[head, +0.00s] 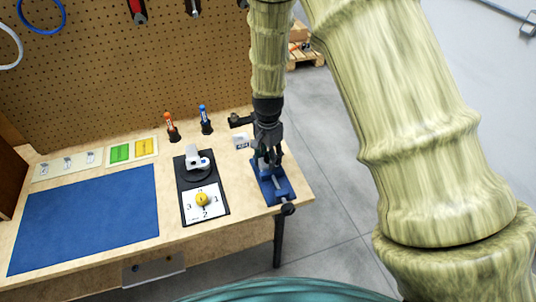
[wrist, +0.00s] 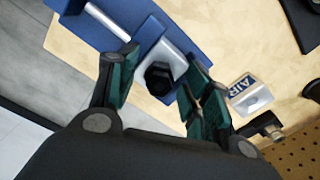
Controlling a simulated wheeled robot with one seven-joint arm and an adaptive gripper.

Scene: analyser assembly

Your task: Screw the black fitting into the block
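The black fitting (wrist: 159,78) shows as a dark hexagonal head in the wrist view, at the grey block (wrist: 178,60). I cannot tell how deep it sits. The block is in a blue vise (wrist: 120,15), which stands at the right end of the bench in the head view (head: 284,191). My gripper (wrist: 160,60) is open, with one green-padded finger on each side of the fitting and a gap visible on both sides. In the head view my gripper (head: 268,152) points down over the vise and hides the fitting.
A small block labelled AIR (wrist: 252,96) stands close to the right finger. A blue mat (head: 85,218) lies farther left. A pegboard (head: 100,70) rises behind.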

